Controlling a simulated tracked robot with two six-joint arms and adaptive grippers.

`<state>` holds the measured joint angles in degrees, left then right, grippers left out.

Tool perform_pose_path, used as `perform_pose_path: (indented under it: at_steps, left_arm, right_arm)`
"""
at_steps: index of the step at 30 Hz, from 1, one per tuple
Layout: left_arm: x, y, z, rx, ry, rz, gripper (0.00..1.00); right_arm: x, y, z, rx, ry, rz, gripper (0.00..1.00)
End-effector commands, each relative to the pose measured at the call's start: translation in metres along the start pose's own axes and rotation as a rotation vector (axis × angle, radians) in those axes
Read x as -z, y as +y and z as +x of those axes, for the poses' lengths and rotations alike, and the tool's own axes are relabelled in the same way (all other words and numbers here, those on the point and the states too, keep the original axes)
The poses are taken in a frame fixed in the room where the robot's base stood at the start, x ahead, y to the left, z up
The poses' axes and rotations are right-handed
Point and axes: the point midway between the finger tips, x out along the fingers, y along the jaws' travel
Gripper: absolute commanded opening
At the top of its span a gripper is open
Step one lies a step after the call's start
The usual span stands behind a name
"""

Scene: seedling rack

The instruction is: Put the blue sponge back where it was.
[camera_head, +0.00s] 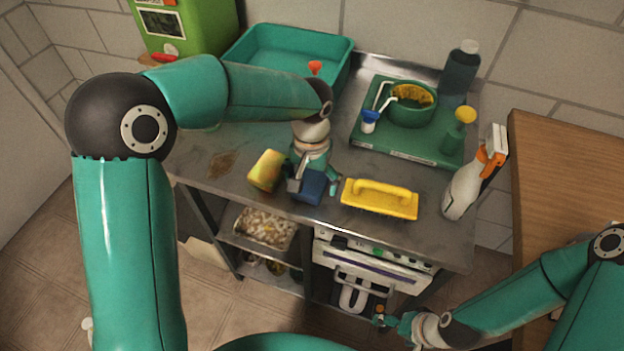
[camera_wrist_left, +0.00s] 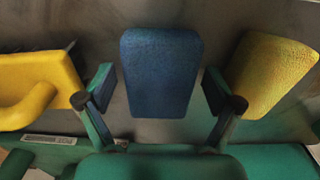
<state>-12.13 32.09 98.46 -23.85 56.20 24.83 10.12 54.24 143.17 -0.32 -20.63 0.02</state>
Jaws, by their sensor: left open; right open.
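The blue sponge (camera_head: 309,188) lies on the metal table near its front edge, between the yellow-green sponge (camera_head: 267,170) and the yellow float with a handle (camera_head: 380,198). My left gripper (camera_head: 314,183) is open over the blue sponge. In the left wrist view the blue sponge (camera_wrist_left: 160,72) lies between the two spread fingers of my left gripper (camera_wrist_left: 158,85), with a gap visible on each side. My right gripper (camera_head: 384,321) is low at the front of the table and is open and apart from the sponge; its fingers are small in view.
A teal tray (camera_head: 290,38) and a green tray (camera_head: 375,147) holding a pot and bottles stand at the back. A spray bottle (camera_head: 466,190) stands at the right. A brown stain (camera_head: 222,163) marks bare metal left of the sponges. A wooden surface (camera_head: 570,180) is at the right.

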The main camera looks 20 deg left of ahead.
Motion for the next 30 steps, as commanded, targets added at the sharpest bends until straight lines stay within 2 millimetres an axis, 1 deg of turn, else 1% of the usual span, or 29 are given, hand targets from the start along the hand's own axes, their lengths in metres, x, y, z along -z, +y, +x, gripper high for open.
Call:
perform_pose_path:
  at_steps: [5, 8, 10, 14, 21, 24, 27, 30]
  left_arm:
    - [0.0, 0.0, -0.001, 0.0, 0.0, 0.0, 0.92]
    - [0.001, 0.0, -0.006, 0.0, 0.002, 0.0, 0.92]
    - [0.001, 0.0, -0.013, 0.0, 0.005, 0.0, 0.92]
    - [0.001, 0.001, -0.035, -0.001, 0.006, 0.0, 0.92]
    - [0.002, 0.002, -0.084, -0.001, 0.005, 0.001, 0.92]
    - [0.001, 0.002, -0.101, -0.001, 0.004, 0.002, 0.92]
    - [0.001, 0.002, -0.113, -0.001, 0.003, 0.002, 0.92]
    - [0.001, 0.002, -0.12, 0.0, 0.002, 0.002, 0.92]
  right_arm:
    - [0.0, 0.0, -0.001, 0.0, 0.0, 0.0, 0.91]
    - [0.0, -0.001, -0.002, 0.0, 0.0, 0.0, 0.91]
    - [0.0, -0.001, -0.001, 0.0, 0.0, 0.0, 0.91]
    - [0.0, -0.001, -0.001, 0.0, 0.0, 0.0, 0.91]
    - [0.0, -0.001, -0.003, 0.0, 0.0, 0.0, 0.91]
    - [0.0, -0.001, -0.004, 0.0, 0.0, 0.0, 0.91]
    - [0.0, -0.002, -0.004, 0.0, 0.0, 0.0, 0.91]
    - [0.0, -0.002, -0.005, 0.0, 0.0, 0.0, 0.91]
